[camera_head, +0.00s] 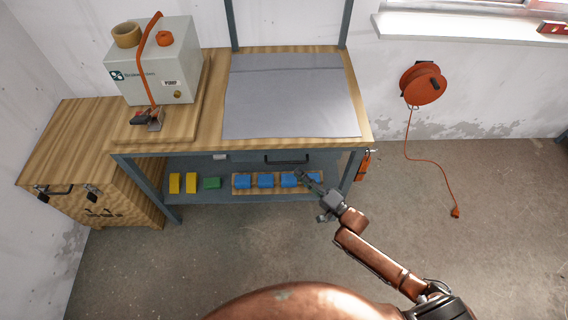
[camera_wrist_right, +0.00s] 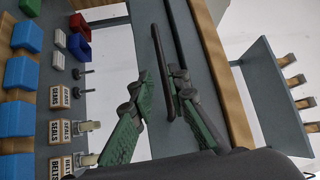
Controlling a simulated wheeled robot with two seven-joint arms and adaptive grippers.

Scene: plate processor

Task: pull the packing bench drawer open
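The packing bench drawer (camera_head: 270,167) sits under the wooden benchtop and looks shut. Its dark bar handle (camera_head: 287,161) shows on the front. My right gripper (camera_head: 302,175) is in front of the bench, close to the right end of the handle. In the right wrist view the handle (camera_wrist_right: 157,50) runs lengthwise through the gap between the two green-padded fingers of my right gripper (camera_wrist_right: 162,75). The fingers are apart, not closed on the bar. I cannot tell how deep the bar lies between them. My left gripper is not in view.
A grey mat (camera_head: 290,98) and a white machine (camera_head: 152,62) are on the benchtop (camera_head: 215,85). The lower shelf holds yellow, green and blue bins (camera_head: 243,181). A wooden cabinet (camera_head: 70,150) stands at the left. The floor in front is clear.

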